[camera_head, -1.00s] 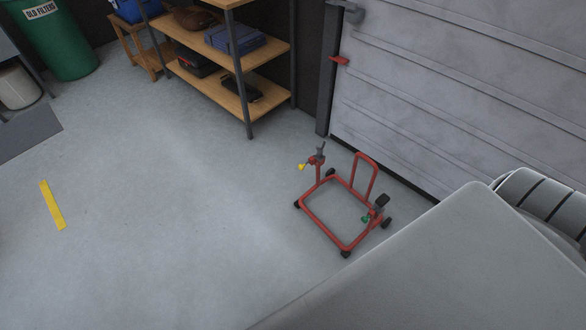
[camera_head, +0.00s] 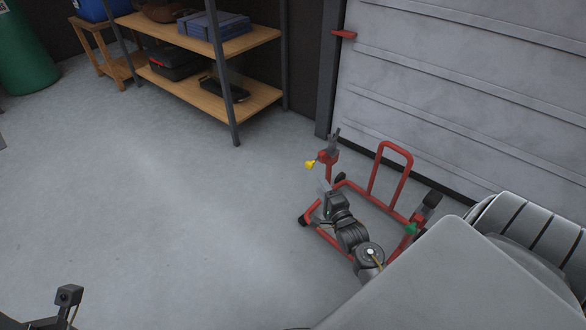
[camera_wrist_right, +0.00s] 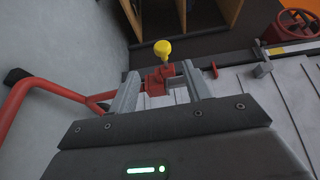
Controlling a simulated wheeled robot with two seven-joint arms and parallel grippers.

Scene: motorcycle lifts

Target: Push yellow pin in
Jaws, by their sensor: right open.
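The red lift stand (camera_head: 393,160) is on the floor by the wall. Its yellow pin (camera_head: 310,165) sticks out to the left from the upright at its far left; the round yellow knob (camera_wrist_right: 162,49) also shows in the right wrist view. My right gripper (camera_head: 325,187) is open, just below and in front of the pin. In the right wrist view the red pin holder (camera_wrist_right: 160,78) appears between the two fingers, with the knob beyond the fingertips. I see no contact with the knob. Part of my left wrist (camera_head: 68,296) shows at the bottom left; its fingers cannot be made out.
A green knob (camera_head: 411,229) is on the stand's right side, near my arm. A wooden shelf unit (camera_head: 215,105) stands behind to the left, and a grey panelled door (camera_head: 450,90) rises behind the stand. The floor left of the stand is clear.

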